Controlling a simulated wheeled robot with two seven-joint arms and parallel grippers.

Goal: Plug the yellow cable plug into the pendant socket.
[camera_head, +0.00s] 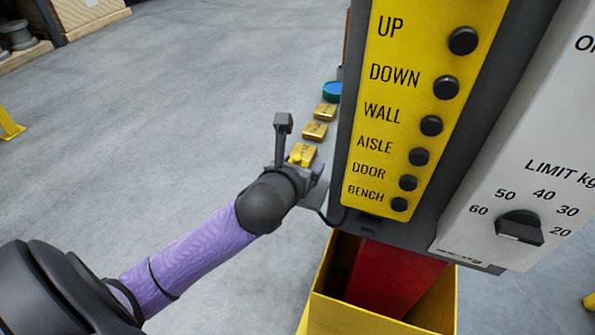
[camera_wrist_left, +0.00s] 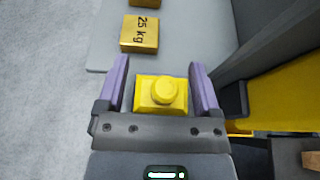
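The yellow plug (camera_wrist_left: 162,92), a square body with a round stub on top, sits between the fingers of my left gripper (camera_wrist_left: 159,70) in the left wrist view. Gaps show on both sides, so the gripper is open around or just above it. In the head view the yellow plug (camera_head: 300,155) is partly hidden by my left gripper (camera_head: 304,162). The dark grey pendant (camera_head: 347,125) with a yellow button panel stands just right of the gripper. A dark cable (camera_head: 324,216) runs near its lower edge. I cannot clearly make out the socket. My right gripper is not in view.
Gold weight blocks (camera_head: 315,131), one marked 25 kg (camera_wrist_left: 140,33), lie on a grey surface (camera_wrist_left: 195,35) beyond the gripper. A yellow bin (camera_head: 350,318) stands under the pendant. A white box with a dial (camera_head: 520,228) is at right. Open floor lies left.

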